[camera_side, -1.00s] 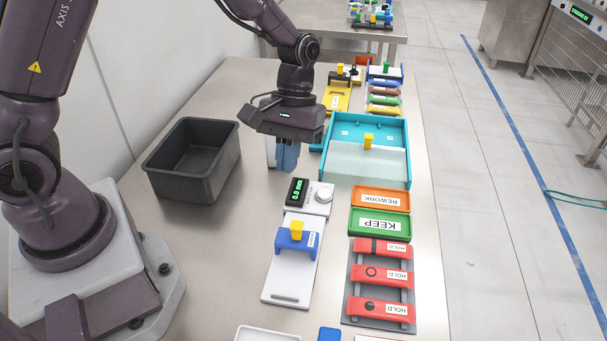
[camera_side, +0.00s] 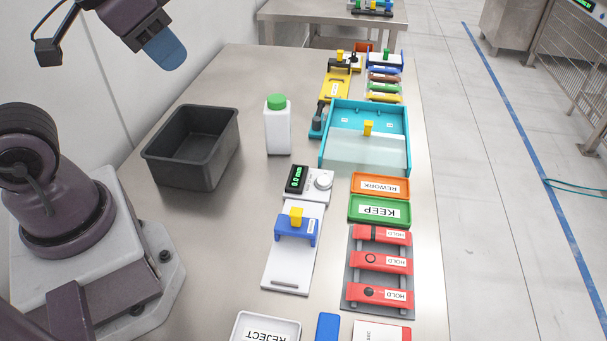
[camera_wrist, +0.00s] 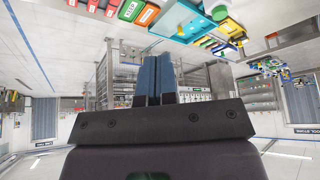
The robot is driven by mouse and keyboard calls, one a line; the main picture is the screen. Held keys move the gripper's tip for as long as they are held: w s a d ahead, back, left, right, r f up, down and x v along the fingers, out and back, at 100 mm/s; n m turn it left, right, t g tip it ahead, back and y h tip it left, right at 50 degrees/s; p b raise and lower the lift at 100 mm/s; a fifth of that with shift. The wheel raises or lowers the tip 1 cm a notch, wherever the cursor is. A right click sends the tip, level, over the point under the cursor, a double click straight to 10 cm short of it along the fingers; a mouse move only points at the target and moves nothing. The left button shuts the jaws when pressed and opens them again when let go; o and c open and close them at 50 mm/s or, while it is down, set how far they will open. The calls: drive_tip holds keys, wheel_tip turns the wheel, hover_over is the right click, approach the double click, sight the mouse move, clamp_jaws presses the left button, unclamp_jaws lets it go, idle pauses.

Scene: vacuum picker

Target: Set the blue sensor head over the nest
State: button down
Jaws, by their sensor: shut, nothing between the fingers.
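A blue bridge-shaped block with a yellow knob, which looks like the sensor head (camera_side: 295,230), sits across a white slide plate (camera_side: 287,272) in the side view. A small device with a green display (camera_side: 297,179) and a pale round dial (camera_side: 323,181) stands at the plate's far end. I cannot tell which part is the nest. My gripper (camera_side: 166,50) is high at the upper left, far from the blue block. Its blue fingers are together and empty; they also show in the wrist view (camera_wrist: 154,80), pointing across the room.
A white bottle with a green cap (camera_side: 278,126) stands beyond the device. A black bin (camera_side: 190,150) is left. A teal tray with a clear front (camera_side: 367,150), orange and green trays (camera_side: 380,210) and a red HOLD rack (camera_side: 381,265) line the right. Bare table lies left of the plate.

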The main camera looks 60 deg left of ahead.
drive_tip(key=w+f+n+g+h, duration=0.2)
drive_tip(key=w+f+n+g, duration=0.5)
drive_tip(key=w+f, duration=1)
drive_tip(key=n+g+h, duration=0.1)
drive_tip(key=n+g, duration=0.1)
approach(296, 225)
drive_tip(key=a+f, duration=0.1)
drive_tip(key=w+a+f, duration=0.1)
drive_tip(key=f, duration=0.1)
drive_tip(key=w+a+f, duration=0.1)
drive_tip(key=f, duration=0.1)
drive_tip(key=shift+a+f, duration=0.2)
drive_tip(key=shift+a, duration=0.1)
drive_tip(key=shift+s+d, duration=1.45)
